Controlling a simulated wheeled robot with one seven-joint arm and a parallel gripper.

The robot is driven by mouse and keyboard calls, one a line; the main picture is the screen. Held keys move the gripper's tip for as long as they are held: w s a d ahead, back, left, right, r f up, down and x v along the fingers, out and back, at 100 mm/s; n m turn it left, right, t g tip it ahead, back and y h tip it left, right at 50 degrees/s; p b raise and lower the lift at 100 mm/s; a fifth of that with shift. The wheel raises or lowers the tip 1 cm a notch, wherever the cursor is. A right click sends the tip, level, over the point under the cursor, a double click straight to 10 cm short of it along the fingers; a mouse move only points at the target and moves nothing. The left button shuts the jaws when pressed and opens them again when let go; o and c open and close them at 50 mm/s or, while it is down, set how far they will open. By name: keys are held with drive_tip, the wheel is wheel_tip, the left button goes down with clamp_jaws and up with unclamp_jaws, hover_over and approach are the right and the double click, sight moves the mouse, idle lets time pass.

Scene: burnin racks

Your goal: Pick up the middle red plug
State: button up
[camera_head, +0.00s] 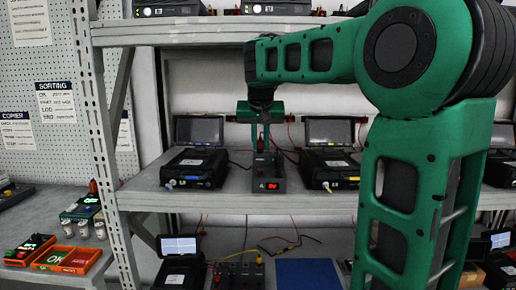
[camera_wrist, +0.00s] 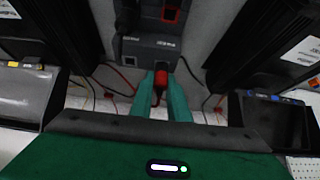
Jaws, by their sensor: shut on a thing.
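A red plug (camera_wrist: 161,79) sits between the two green fingers of my gripper (camera_wrist: 162,92), which is shut on it, in the wrist view. The plug is at the edge of a dark grey box (camera_wrist: 146,50) with a lit red display; whether it is still seated there I cannot tell. In the head view my gripper (camera_head: 260,137) points down behind the same dark box (camera_head: 270,172) on the middle shelf. The plug is small there, a reddish spot between the fingers. I cannot tell other red plugs apart.
Black cases with open lids stand on both sides, a left case (camera_head: 194,167) and a right case (camera_head: 329,167). Thin red and black cables hang behind the box. The metal shelf (camera_head: 225,203) has a narrow bare front strip. A rack upright (camera_head: 104,150) stands at left.

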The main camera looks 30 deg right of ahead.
drive_tip(key=shift+r, duration=0.1)
drive_tip(key=shift+r, duration=0.7)
drive_tip(key=shift+s+a+f+t+h, duration=0.1)
drive_tip(key=shift+s+a+t+h, duration=0.15)
drive_tip(key=shift+s+t+h, duration=0.35)
drive_tip(key=shift+s+a+f+t+h, duration=0.1)
drive_tip(key=shift+s+a+t+h, duration=0.15)
drive_tip(key=shift+t, duration=0.55)
drive_tip(key=shift+r, duration=0.3)
drive_tip(key=r, duration=0.1)
drive_tip(key=s+a+r, duration=0.1)
drive_tip(key=r, duration=0.1)
drive_tip(key=s+r, duration=0.1)
drive_tip(key=r, duration=0.1)
drive_tip(key=shift+a+r, duration=0.2)
clamp_jaws()
drive_tip(key=s+a+r+g+y, duration=0.1)
drive_tip(key=s+a, duration=0.4)
drive_tip(key=s, duration=0.3)
drive_tip(key=s+a+g, duration=0.1)
drive_tip(key=s+a, duration=0.5)
drive_tip(key=s, duration=0.2)
drive_tip(key=shift+s+a+r+g+y, duration=0.15)
drive_tip(key=shift+s+r+g+y, duration=0.2)
drive_tip(key=shift+s+r+g, duration=0.05)
